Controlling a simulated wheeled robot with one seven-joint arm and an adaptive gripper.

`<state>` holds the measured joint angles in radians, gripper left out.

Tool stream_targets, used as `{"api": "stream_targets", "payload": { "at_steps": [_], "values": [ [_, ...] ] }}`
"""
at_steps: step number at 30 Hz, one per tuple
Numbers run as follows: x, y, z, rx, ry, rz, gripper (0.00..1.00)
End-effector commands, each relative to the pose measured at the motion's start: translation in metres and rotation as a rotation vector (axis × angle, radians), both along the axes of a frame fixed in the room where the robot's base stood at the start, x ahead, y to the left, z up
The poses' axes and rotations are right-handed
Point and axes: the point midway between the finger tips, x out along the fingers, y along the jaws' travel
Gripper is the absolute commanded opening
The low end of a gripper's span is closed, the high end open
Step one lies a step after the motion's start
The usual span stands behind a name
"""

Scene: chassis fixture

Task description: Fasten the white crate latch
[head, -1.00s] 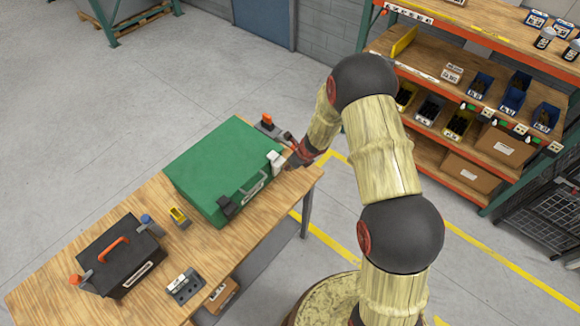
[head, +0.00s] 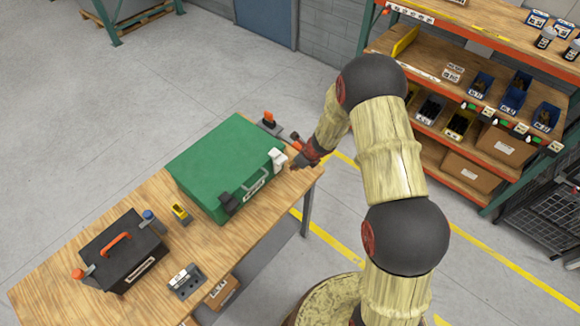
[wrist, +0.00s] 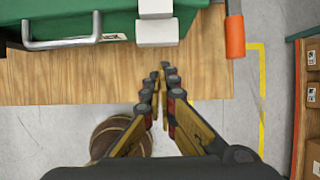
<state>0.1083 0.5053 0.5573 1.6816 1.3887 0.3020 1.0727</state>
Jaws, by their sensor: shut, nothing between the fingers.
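The green crate (head: 225,160) lies closed on the wooden workbench. Its white latch (head: 277,159) is on the front face near the right corner, and a black latch (head: 228,203) is near the left one. In the wrist view the white latch (wrist: 157,33) shows as two white blocks, one above the other, at the crate's front edge. I cannot tell whether it is fastened. My gripper (wrist: 162,75) is shut and empty, its fingertips just in front of the latch with a visible gap. In the head view my gripper (head: 298,164) is right of the latch.
A metal handle (wrist: 62,40) is left of the latch. An orange-gripped lever (wrist: 235,36) stands close on the right. A black toolbox (head: 120,250), a yellow item (head: 180,213) and a grey block (head: 187,281) are farther left on the bench (head: 60,275).

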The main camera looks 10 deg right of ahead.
Motion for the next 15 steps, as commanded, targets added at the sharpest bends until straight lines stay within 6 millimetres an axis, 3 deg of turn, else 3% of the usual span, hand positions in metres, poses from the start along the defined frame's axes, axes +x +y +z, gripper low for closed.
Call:
{"api": "stream_targets", "payload": {
  "at_steps": [2,6,15],
  "values": [
    [-0.004,-0.011,0.001,-0.001,0.000,0.000,0.00],
    [-0.009,-0.014,0.038,-0.001,-0.002,0.002,0.00],
    [-0.021,-0.020,0.085,-0.001,0.002,0.002,0.00]
  ]
}}
